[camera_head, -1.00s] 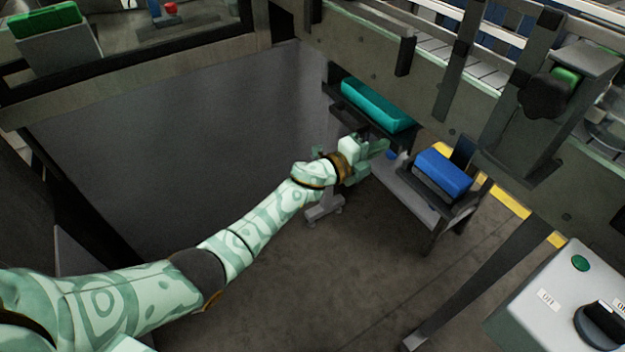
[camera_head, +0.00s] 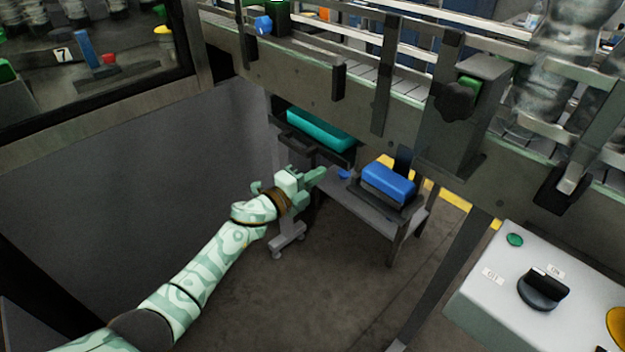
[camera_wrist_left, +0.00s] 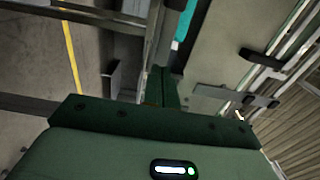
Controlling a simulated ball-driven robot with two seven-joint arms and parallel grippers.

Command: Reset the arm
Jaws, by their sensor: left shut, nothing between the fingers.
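My left arm reaches in from the lower left of the head view. Its left gripper (camera_head: 312,179) is shut and empty, in the open space below the conveyor. The gripper appears in front of the small stand with the teal tray. In the left wrist view the dark green shut fingers (camera_wrist_left: 162,88) stand up from the gripper body. My right gripper is in neither view.
A teal tray (camera_head: 320,130) and a blue box (camera_head: 388,182) on a low table (camera_head: 365,210) lie beyond the gripper. The conveyor frame (camera_head: 320,95) runs across above. A control box (camera_head: 500,290) stands at the lower right. Floor in the middle is clear.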

